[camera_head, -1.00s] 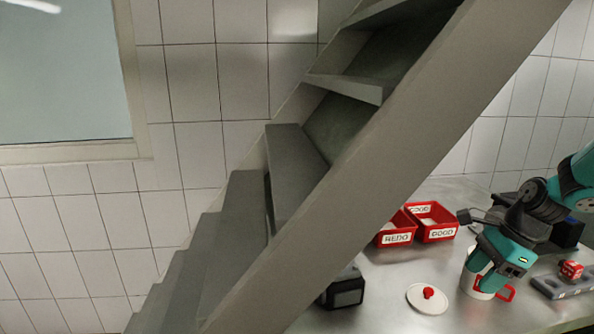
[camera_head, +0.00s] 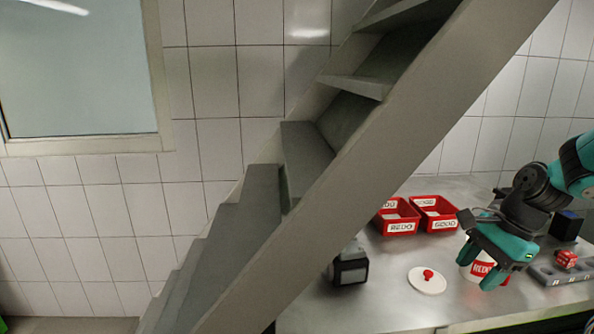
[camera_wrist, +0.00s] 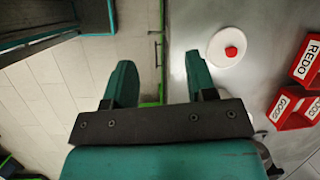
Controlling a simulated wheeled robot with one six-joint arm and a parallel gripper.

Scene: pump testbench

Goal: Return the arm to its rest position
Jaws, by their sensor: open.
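My gripper (camera_head: 469,276) is open with nothing between its fingers. In the wrist view, the two teal fingers (camera_wrist: 156,88) are spread apart over the table's edge and the floor. My arm reaches in from the right side of the head view.
A white lid with a red knob (camera_head: 427,280) lies on the table (camera_head: 390,310). Red bins, REDO (camera_head: 398,228) and GOOD (camera_head: 445,226), stand behind. A staircase (camera_head: 330,170) crosses the view.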

